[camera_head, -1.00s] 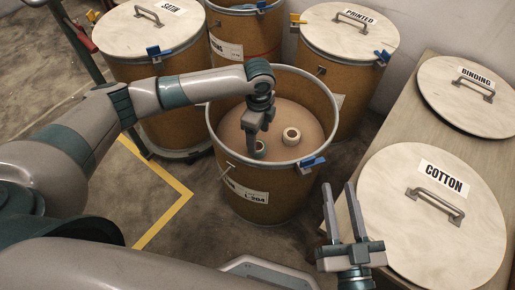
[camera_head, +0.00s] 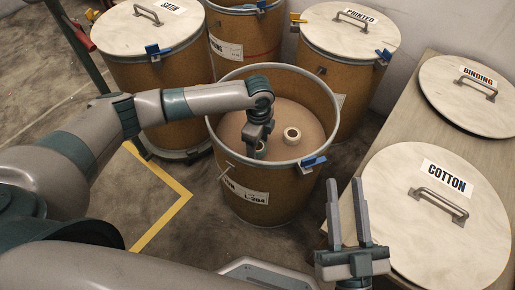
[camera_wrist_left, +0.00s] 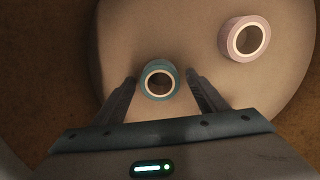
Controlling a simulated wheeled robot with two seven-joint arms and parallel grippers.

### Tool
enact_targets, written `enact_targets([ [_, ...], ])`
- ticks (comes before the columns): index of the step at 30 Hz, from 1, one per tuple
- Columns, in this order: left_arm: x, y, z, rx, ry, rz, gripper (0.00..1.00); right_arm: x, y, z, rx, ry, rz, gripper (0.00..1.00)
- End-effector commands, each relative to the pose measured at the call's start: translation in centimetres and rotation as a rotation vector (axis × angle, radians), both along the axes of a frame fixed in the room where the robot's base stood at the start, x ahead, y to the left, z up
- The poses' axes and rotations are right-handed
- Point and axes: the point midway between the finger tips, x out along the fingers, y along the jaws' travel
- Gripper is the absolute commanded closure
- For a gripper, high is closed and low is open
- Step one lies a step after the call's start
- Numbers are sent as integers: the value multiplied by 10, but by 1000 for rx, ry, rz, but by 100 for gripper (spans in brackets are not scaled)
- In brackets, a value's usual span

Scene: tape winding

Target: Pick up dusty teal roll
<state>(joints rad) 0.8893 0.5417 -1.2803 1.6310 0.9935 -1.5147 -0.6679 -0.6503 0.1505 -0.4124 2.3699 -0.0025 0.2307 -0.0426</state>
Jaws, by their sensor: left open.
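The dusty teal roll (camera_wrist_left: 159,79) lies inside the open drum, its round hole facing up, between the two fingers of my left gripper (camera_wrist_left: 158,92) in the left wrist view. The fingers are open, with a small gap on each side of the roll. In the head view my left gripper (camera_head: 256,145) reaches down into the drum, and the roll (camera_head: 261,150) is mostly hidden behind it. My right gripper (camera_head: 347,212) is open and empty in front of the drum, to its right.
A pale pinkish roll (camera_wrist_left: 247,38) lies in the drum too, to the right of the teal one. The open drum's rim (camera_head: 214,98) surrounds my left gripper. Lidded drums stand behind. A table at right holds lids marked COTTON (camera_head: 430,235) and BINDING (camera_head: 460,105).

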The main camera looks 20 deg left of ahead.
Motion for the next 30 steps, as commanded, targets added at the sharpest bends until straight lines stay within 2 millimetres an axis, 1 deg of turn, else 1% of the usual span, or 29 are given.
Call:
enact_targets([
  [10, 0, 0, 0, 0, 0, 0, 34, 0, 0, 0, 0, 1, 0, 69],
  [11, 0, 0, 0, 0, 0, 0, 41, 0, 0, 0, 0, 1, 0, 69],
  [12, 0, 0, 0, 0, 0, 0, 50, 0, 0, 0, 0, 1, 0, 69],
  [14, 0, 0, 0, 0, 0, 0, 65, 0, 0, 0, -1, 1, 0, 69],
  [15, 0, 0, 0, 0, 0, 0, 74, 0, 0, 0, -1, 1, 0, 69],
  [16, 0, 0, 0, 0, 0, 0, 78, 0, 0, 0, -1, 1, 0, 69],
  [26, 0, 0, 2, 0, 0, 0, 78, 1, 0, 0, -2, 4, 0, 69],
  [30, 0, 0, 8, -1, -1, 0, 78, 2, 1, -3, -9, 27, 2, 69],
])
